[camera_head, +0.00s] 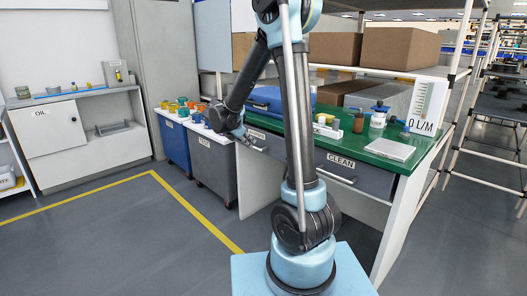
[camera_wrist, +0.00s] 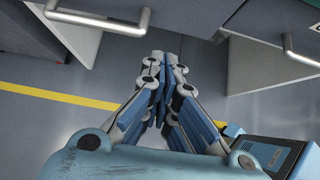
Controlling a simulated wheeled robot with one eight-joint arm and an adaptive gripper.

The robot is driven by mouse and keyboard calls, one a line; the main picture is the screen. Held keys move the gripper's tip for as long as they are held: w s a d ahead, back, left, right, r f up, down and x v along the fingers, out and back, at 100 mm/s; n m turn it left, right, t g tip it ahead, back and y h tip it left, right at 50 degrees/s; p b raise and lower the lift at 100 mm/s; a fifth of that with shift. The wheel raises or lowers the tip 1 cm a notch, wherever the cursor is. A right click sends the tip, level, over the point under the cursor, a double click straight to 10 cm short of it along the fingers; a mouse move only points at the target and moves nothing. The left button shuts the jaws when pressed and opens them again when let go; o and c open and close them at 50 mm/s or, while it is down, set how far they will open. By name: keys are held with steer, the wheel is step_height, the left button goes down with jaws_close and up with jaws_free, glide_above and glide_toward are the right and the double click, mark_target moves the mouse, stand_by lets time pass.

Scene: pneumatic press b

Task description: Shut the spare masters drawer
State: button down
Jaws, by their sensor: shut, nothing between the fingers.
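The green-topped bench (camera_head: 378,146) has two grey drawers side by side under its top. The left drawer (camera_head: 275,150) has a small label too blurred to read and a bar handle; my arm hides part of it. The right drawer (camera_head: 365,178) is labelled CLEAN. I cannot tell how far the left drawer stands out. My gripper (camera_head: 243,138) is near the left end of the left drawer. In the wrist view my gripper (camera_wrist: 166,62) is shut and empty, pointing at the drawer fronts; a bar handle (camera_wrist: 95,18) is at upper left and another handle (camera_wrist: 302,52) at right.
A grey bin (camera_head: 215,165) and a blue bin (camera_head: 174,145) with coloured parts stand left of the bench. A blue case (camera_head: 265,100), bottles and a white scale (camera_head: 425,105) stand on the bench top. A yellow floor line (camera_head: 200,215) borders clear floor at left.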

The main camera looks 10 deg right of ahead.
mark_target(264, 150)
steer(key=x, duration=0.9)
steer(key=shift+w+f, duration=0.1)
steer(key=w+d, duration=0.1)
steer(key=d, duration=0.1)
steer(key=shift+w+d+f, duration=0.25)
steer(key=shift+w+d, duration=0.1)
steer(key=shift+w, duration=0.05)
steer(key=shift+w+d, duration=0.45)
steer(key=shift+d, duration=0.1)
